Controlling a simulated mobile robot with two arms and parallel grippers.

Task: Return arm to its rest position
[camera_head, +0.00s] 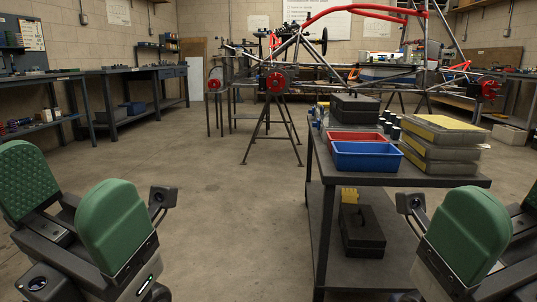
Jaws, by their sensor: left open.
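My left arm, with green padded covers, is folded at the lower left of the head view. The dark end part of my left gripper (163,200) shows beside the front green cover, open and holding nothing that I can see. My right arm, with a similar green cover, is folded at the lower right. A dark end part of my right gripper (410,204) shows at its inner side, and its jaws cannot be made out. Both arms appear apart from the cart.
A dark cart (455,180) stands at center right, close to my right arm. It bears a blue bin (367,156), a red bin (357,137) and stacked grey cases (440,150). A tube chassis (345,72) stands behind. Workbenches (125,70) line the left; the middle floor is clear.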

